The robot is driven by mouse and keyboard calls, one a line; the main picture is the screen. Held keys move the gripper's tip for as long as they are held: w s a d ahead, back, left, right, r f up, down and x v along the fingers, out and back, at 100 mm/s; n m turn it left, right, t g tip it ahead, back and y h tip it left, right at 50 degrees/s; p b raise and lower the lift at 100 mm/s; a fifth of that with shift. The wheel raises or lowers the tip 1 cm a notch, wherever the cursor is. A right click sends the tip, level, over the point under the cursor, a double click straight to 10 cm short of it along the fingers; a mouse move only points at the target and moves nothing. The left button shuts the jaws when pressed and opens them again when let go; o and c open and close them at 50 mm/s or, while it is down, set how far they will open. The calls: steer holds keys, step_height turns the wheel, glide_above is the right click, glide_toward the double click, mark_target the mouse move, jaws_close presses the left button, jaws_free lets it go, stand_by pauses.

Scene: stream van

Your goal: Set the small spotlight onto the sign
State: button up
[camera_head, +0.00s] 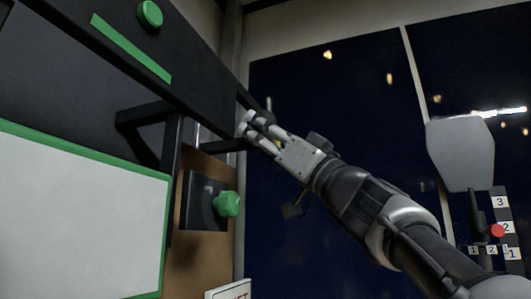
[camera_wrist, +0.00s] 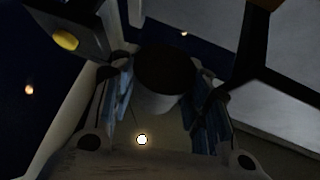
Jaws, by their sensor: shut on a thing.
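My gripper (camera_head: 248,124) is raised at the centre of the head view, its fingertips close to the right end of a long black beam. In the wrist view its fingers are shut on a dark, round-ended thing (camera_wrist: 165,70), which looks like the small spotlight. Its lower part is paler. In the head view the fingers and the dark background hide most of it. A white panel with a green edge (camera_head: 80,215) is at the left, and a small card with red letters (camera_head: 230,290) is at the bottom. I cannot tell which is the sign.
The black beam (camera_head: 200,80) with a green strip and a green knob (camera_head: 150,14) slopes across the upper left, a black bracket (camera_head: 140,115) below it. A green knob (camera_head: 228,203) sticks out beneath my gripper. A grey seat-like shape (camera_head: 460,150) and numbered labels are at the right.

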steer(key=o, duration=1.1)
steer(key=shift+d, duration=0.1)
steer(key=v, duration=1.2)
